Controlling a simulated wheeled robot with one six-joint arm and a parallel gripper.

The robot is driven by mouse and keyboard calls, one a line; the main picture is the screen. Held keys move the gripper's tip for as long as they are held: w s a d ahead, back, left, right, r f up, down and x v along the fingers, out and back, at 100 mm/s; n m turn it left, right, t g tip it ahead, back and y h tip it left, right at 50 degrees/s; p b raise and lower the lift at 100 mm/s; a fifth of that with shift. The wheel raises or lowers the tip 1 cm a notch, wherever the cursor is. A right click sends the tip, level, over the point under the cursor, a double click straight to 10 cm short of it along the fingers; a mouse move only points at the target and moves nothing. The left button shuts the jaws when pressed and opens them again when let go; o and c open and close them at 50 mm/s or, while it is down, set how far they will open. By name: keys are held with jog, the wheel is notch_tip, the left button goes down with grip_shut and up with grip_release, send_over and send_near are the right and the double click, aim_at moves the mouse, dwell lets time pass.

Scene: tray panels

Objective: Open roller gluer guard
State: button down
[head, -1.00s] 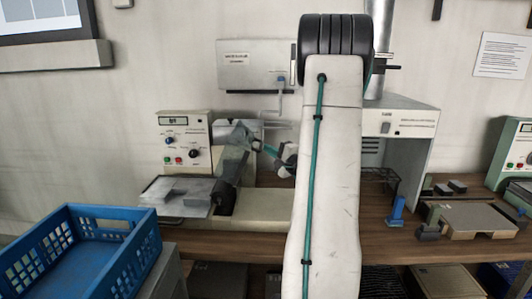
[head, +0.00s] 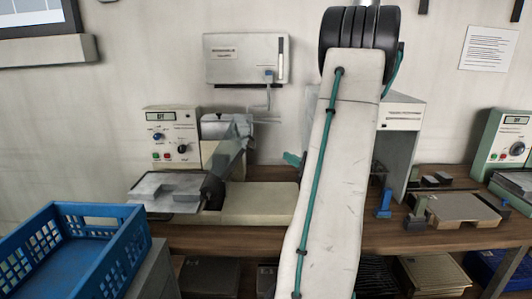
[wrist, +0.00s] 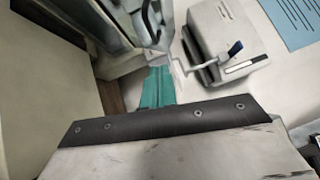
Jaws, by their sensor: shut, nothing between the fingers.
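The roller gluer (head: 262,200) is a cream machine on the bench, left of my arm in the head view. A grey, partly see-through guard (head: 232,150) stands tilted over its dark roller end; its exact angle is hard to tell. A grey metal tray (head: 150,190) sits at the gluer's left end. My gripper's teal tip (head: 293,159) shows just left of my arm, apart from the guard; the rest is hidden behind the arm. In the wrist view the teal fingers (wrist: 157,88) are together and empty. The guard is not clearly seen there.
A control box (head: 170,135) with knobs stands behind the gluer. A blue crate (head: 75,252) is at the front left. A white hood (head: 402,112), a blue clamp (head: 385,203) and a fixture plate (head: 455,208) are to the right. A wall box (head: 245,58) hangs behind.

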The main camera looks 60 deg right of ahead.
jog(key=shift+s, duration=0.1)
jog(key=w+a+f+n+g+y, duration=0.1)
jog(key=a+n+g+y, duration=0.35)
jog(key=a, duration=0.85)
jog(key=w+a+f+n+g+y, duration=0.1)
jog(key=w+a+n+g+y, duration=0.1)
jog(key=a+g+y, duration=0.9)
jog(key=s+a+r+n+h, duration=0.2)
jog(key=s+a+n+h, duration=0.1)
jog(key=a+n, duration=0.2)
jog(key=s+a+r+n+g+h, duration=0.1)
jog(key=s+a+n+h, duration=0.3)
jog(key=a, duration=0.6)
jog(key=s+a+r+n+g+h, duration=0.1)
jog(key=s+a+r+n+h, duration=0.3)
jog(key=a+n, duration=0.2)
jog(key=shift+a, duration=0.7)
jog(key=c, duration=1.5)
grip_release()
jog(key=shift+a+r+n, duration=0.1)
jog(key=shift+a+n, duration=0.2)
jog(key=shift+n, duration=0.05)
jog(key=shift+d, duration=0.1)
